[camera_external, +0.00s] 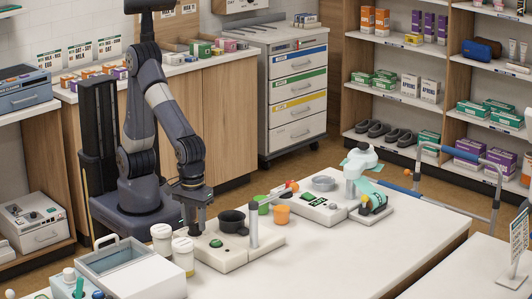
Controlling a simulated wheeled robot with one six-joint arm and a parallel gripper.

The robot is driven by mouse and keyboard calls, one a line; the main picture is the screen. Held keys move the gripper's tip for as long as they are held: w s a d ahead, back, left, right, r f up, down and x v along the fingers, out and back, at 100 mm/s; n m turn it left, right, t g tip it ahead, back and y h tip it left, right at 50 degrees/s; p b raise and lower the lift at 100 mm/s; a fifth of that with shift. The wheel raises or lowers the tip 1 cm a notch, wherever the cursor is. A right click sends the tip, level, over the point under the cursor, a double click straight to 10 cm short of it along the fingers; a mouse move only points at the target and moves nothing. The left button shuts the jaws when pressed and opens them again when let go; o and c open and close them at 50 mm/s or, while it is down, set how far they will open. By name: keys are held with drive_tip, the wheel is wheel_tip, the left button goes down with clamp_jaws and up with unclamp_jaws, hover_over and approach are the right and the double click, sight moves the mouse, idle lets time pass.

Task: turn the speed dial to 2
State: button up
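My gripper (196,229) points straight down at the left end of a white bench device (233,258). Its fingers are small and dark here, and I cannot tell whether they are open or shut or touch anything. The device carries a black bowl (232,220), an upright grey post (253,225) and a small green and dark round part (216,243) on its top, just right of my gripper. I cannot make out which part is the speed dial or read any numbers. The gripper may hide part of the device's left end.
Two lidded white jars (183,254) stand close left of the gripper. Green (262,204) and orange (282,214) cups stand behind the device. A second white device (320,207) is to the right. A white box (130,268) is at front left. The white table (340,258) is clear at front right.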

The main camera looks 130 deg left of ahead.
drive_tip(key=c, duration=0.7)
drive_tip(key=shift+o, duration=0.2)
drive_tip(key=m, duration=0.5)
drive_tip(key=shift+m, duration=0.3)
drive_tip(key=m+p, duration=0.1)
drive_tip(key=m, duration=1)
drive_tip(key=shift+m, duration=0.4)
drive_tip(key=m, duration=0.6)
drive_tip(key=shift+m, duration=0.3)
